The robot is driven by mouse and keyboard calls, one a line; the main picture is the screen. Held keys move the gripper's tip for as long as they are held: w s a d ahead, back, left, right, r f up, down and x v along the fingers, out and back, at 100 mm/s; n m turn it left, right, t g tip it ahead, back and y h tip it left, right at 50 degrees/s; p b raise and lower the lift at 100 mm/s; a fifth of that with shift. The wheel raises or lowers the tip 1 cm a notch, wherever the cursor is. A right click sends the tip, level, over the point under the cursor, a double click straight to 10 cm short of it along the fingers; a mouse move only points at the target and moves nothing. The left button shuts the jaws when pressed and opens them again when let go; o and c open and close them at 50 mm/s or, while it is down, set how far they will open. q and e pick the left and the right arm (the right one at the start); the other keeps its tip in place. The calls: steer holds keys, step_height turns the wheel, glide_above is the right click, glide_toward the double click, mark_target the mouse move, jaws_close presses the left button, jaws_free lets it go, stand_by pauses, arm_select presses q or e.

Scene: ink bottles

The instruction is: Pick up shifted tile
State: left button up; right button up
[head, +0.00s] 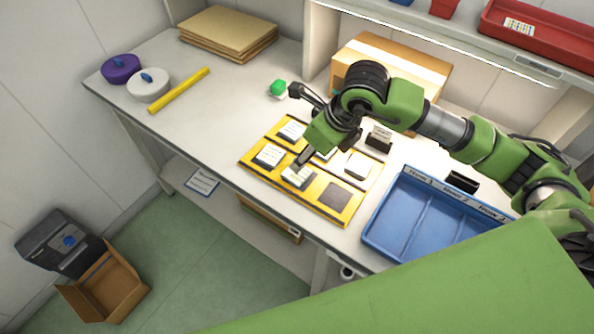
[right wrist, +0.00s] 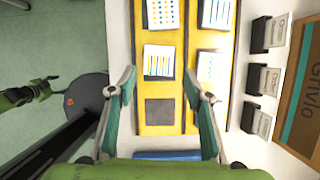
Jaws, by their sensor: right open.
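A yellow board (head: 252,160) holds white printed tiles on dark square pads. In the head view one tile (head: 269,155) is at the front left, another (head: 298,175) in the front middle and one (head: 357,165) at the back right. The front-right pad (head: 334,196) is bare; it also shows in the right wrist view (right wrist: 159,112). I cannot tell for sure which tile is shifted. My right gripper (head: 300,125) is open and empty above the board. In the right wrist view its fingers (right wrist: 163,90) spread over the bare-pad end.
A blue divided tray (head: 408,205) stands right of the board. Black card holders (right wrist: 259,80) and a cardboard box (head: 430,66) are behind it.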

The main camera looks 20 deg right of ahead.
mark_target(298, 174)
steer(key=x, duration=0.2)
steer(key=shift+a+f, duration=0.15)
steer(key=shift+f, duration=0.1)
steer(key=shift+w+f, duration=0.25)
steer(key=shift+f, duration=0.05)
steer(key=shift+w+a+f+p, duration=0.1)
steer(key=shift+f+p, duration=0.5)
steer(key=shift+p, duration=0.15)
steer(key=p+x, duration=0.1)
steer(key=x, duration=0.2)
steer(key=shift+a+f, duration=0.1)
steer(key=shift+f, duration=0.25)
steer(key=shift+w+f, duration=0.15)
steer(key=shift+f, duration=0.15)
arm_select(q)
steer(key=r, duration=0.3)
steer(key=shift+w, duration=0.3)
arm_select(e)
steer(key=c, duration=0.8)
